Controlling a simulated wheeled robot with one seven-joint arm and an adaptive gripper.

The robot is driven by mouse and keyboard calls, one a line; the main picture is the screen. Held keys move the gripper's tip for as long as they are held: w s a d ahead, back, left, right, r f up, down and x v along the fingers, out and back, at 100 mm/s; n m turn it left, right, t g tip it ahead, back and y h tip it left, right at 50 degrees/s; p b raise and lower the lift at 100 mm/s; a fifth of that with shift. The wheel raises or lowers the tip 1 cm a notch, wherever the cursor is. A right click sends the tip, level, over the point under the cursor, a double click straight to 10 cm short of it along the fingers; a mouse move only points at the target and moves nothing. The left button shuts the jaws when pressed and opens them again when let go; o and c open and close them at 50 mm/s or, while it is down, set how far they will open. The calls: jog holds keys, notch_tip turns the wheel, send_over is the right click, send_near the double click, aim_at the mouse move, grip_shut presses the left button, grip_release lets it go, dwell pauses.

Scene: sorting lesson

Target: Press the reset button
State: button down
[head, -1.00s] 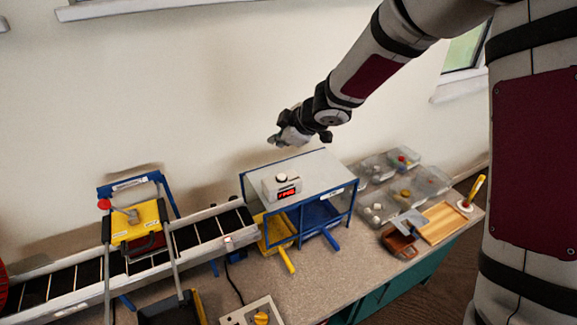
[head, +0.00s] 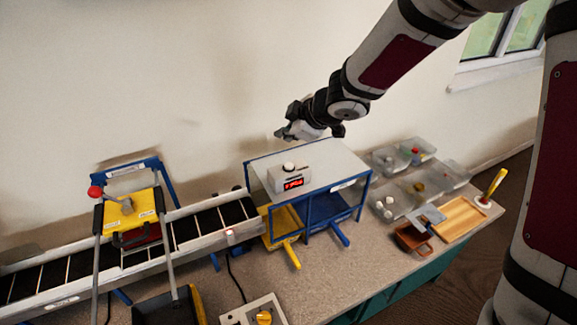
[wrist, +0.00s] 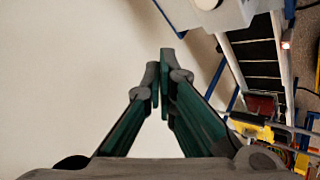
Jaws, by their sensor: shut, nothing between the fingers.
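A small white box (head: 291,180) with a red lit display stands on a blue-framed stand with a pale top. A round white button (head: 288,166) sits on top of the box; I cannot read a label that marks it as the reset button. My gripper (head: 287,132) is shut and empty, above and behind the box, apart from the button. In the wrist view my closed fingers (wrist: 161,77) point toward the pale wall, and the button (wrist: 206,3) shows at the top edge, partly cut off.
A conveyor (head: 200,228) runs left under a yellow-topped frame (head: 130,208) with a red knob. Clear bins (head: 418,188) and a wooden tray (head: 461,219) stand at the right. Yellow and blue chutes lie under the stand. The wall is close behind my gripper.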

jog(key=b, duration=0.5)
send_over(287, 166)
jog(key=shift+f, duration=2.1)
jog(key=shift+f+b, duration=1.05)
jog(key=shift+b, duration=0.15)
jog(key=shift+f, duration=0.15)
jog(key=shift+f+b, duration=0.3)
jog(key=shift+b, duration=0.05)
jog(key=shift+f+b, duration=0.4)
jog(key=shift+s+r, duration=0.1)
jog(key=shift+r, duration=0.1)
jog(key=shift+r+p, duration=0.7)
jog(key=shift+p, duration=0.4)
